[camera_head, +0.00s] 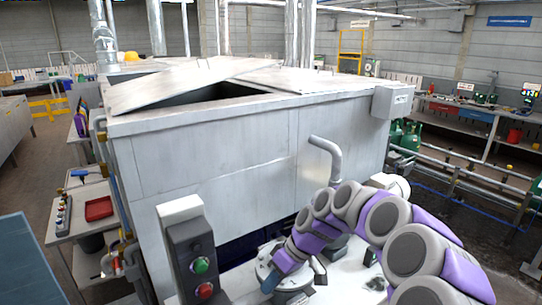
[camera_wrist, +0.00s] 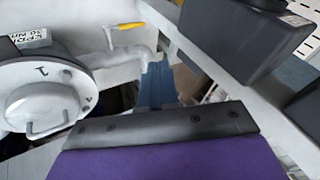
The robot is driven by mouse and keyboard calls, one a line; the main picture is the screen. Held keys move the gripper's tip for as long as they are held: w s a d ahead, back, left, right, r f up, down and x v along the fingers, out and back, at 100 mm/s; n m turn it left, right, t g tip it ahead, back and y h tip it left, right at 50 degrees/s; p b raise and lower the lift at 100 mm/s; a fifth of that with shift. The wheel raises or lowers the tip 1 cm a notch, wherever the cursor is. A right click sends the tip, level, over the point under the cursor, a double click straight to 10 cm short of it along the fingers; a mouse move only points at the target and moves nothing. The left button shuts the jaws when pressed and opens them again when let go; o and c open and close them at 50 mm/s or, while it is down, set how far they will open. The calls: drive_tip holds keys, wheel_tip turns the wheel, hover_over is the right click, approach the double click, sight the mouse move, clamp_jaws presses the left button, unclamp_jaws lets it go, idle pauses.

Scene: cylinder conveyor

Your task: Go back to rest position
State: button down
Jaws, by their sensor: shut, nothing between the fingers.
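My gripper (camera_head: 270,284) hangs low in front of the large grey metal tank, above the white surface at the bottom centre of the head view. In the wrist view, its blue-grey fingers (camera_wrist: 157,85) are together with nothing between them. My purple and grey arm arches up from the lower right and bends down to the gripper. In the wrist view, a round grey flange (camera_wrist: 42,103) with a bar handle lies left of the fingers. A pipe with a yellow lever (camera_wrist: 126,26) lies beyond them.
The tank (camera_head: 220,150) fills the middle, its lid (camera_head: 190,83) tilted open. A button box (camera_head: 190,255) with green and red buttons stands left of my gripper. A bent grey pipe (camera_head: 329,155) rises behind my arm. A dark box (camera_wrist: 235,40) is close right of the fingers.

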drive_tip(key=s+d+r+m+h, duration=0.2)
drive_tip(key=s+d+r, duration=0.1)
drive_tip(key=s, duration=0.8)
drive_tip(key=s+d+r+m+h, duration=0.2)
drive_tip(key=s+d+m, duration=0.15)
drive_tip(key=s, duration=0.75)
drive_tip(key=s+d+f+m+h, duration=0.2)
drive_tip(key=s+d+m, duration=0.2)
drive_tip(key=s+d, duration=0.3)
drive_tip(key=s, duration=0.5)
drive_tip(key=shift+d+f+h, duration=0.2)
drive_tip(key=shift+f+h, duration=0.05)
drive_tip(key=shift+h, duration=0.05)
